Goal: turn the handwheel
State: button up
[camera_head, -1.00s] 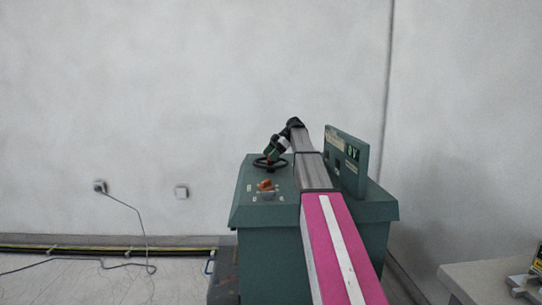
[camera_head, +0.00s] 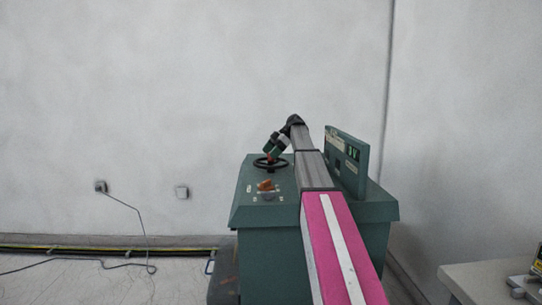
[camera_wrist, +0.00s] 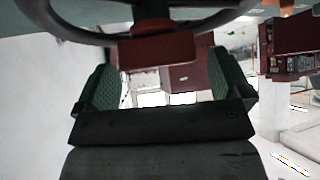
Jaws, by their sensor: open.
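The black handwheel (camera_head: 270,163) lies flat on top of the green cabinet (camera_head: 265,212), near its back left. My gripper (camera_head: 270,155) comes down at a tilt from the upper right and meets the wheel area. In the wrist view, the wheel's dark rim (camera_wrist: 215,22) and a red part (camera_wrist: 157,47) fill the top. The green-padded fingers of my gripper (camera_wrist: 165,88) are spread wide, one on each side below the red part, with nothing clamped between them. I cannot tell whether a finger touches the wheel.
An orange knob (camera_head: 265,185) sits on the cabinet top in front of the wheel. An upright display panel (camera_head: 347,162) stands to the right of my arm. A pale wall is behind. A white table (camera_head: 480,280) stands at the lower right.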

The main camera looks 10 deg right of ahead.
jog(key=r, duration=0.3)
jog(key=shift+s+a+r, duration=0.1)
jog(key=shift+s+a, duration=0.05)
jog(key=shift+a, duration=0.05)
jog(key=s+a+r, duration=0.5)
jog(key=a+r, duration=0.1)
jog(key=a, duration=0.3)
jog(key=shift+s+a+r, duration=0.15)
jog(key=shift+a+r, duration=0.1)
jog(key=shift+a, duration=0.15)
jog(key=shift+c, duration=0.4)
jog(key=c, duration=0.5)
jog(key=shift+s+d+f+m, duration=0.1)
jog(key=shift+f+m, duration=0.15)
jog(key=shift+m, duration=0.15)
jog(key=c, duration=0.4)
jog(key=s+d+f+m+t+h, duration=0.25)
jog(key=d+m+t+h, duration=0.65)
jog(key=m, duration=0.8)
jog(key=shift+t+y, duration=0.6)
jog(key=shift+y, duration=0.2)
jog(key=x, duration=0.3)
jog(key=d+x, duration=0.1)
jog(key=x, duration=0.3)
jog(key=d+x, duration=0.1)
jog(key=x, duration=0.3)
jog(key=shift+w+d+f, duration=0.1)
jog(key=shift+w+f, duration=0.05)
jog(key=shift+w, duration=0.2)
